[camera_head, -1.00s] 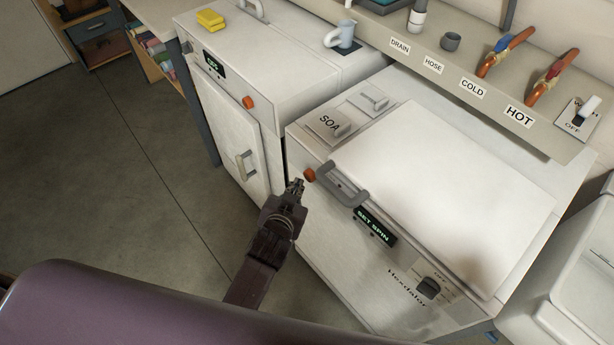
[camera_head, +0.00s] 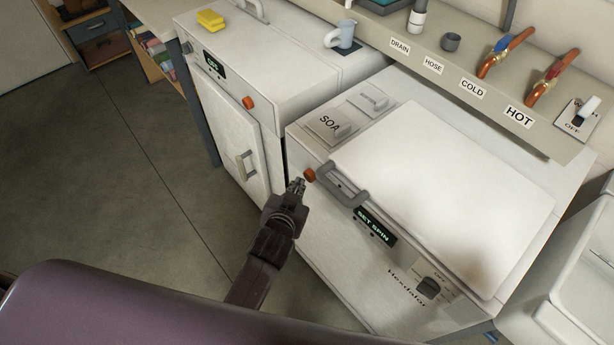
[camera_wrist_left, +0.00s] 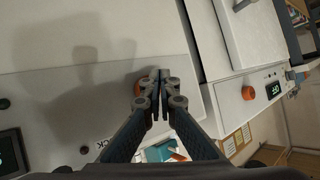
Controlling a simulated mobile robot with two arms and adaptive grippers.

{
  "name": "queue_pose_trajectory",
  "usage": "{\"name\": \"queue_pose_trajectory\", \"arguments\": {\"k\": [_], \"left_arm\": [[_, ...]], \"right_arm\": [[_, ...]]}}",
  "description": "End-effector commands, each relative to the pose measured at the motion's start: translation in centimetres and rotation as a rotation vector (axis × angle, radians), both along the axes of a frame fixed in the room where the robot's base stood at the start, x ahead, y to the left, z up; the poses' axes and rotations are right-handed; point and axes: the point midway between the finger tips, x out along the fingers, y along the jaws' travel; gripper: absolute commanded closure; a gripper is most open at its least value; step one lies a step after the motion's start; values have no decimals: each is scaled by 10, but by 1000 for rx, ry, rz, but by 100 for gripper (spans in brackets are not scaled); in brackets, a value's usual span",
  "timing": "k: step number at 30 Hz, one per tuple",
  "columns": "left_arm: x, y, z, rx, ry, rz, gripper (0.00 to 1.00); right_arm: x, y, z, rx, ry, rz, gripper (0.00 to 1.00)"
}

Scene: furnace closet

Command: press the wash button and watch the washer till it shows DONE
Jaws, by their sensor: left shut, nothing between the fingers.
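The washer (camera_head: 350,265) is a white top-loader with its lid (camera_head: 445,185) shut. Its small display (camera_head: 375,226) reads SET SPIN in green. An orange-red button (camera_head: 309,174) sits at the left end of its front panel, left of the grey lid handle (camera_head: 342,186). My left gripper (camera_head: 298,184) is shut and empty, its tips just left of this button. In the left wrist view the shut fingers (camera_wrist_left: 160,76) partly cover the orange button (camera_wrist_left: 137,88); I cannot tell whether they touch it. A dial (camera_head: 428,288) sits at the panel's right. My right gripper is not in view.
Another white machine (camera_head: 235,125) with its own orange button (camera_head: 248,102) and display stands left of the washer. A shelf (camera_head: 455,68) with labelled taps and an OFF switch (camera_head: 578,115) runs behind. A white basin (camera_head: 580,270) is at the right. Floor at left is clear.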

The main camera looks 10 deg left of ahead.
Motion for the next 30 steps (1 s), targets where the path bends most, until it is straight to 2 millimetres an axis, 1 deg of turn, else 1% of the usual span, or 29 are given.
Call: {"name": "queue_pose_trajectory", "arguments": {"k": [3, 30], "left_arm": [[3, -2, 0, -1, 0, 0, 100], [8, -6, 0, 0, -1, 0, 100]], "right_arm": [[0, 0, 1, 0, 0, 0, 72], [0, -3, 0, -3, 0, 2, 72]]}}
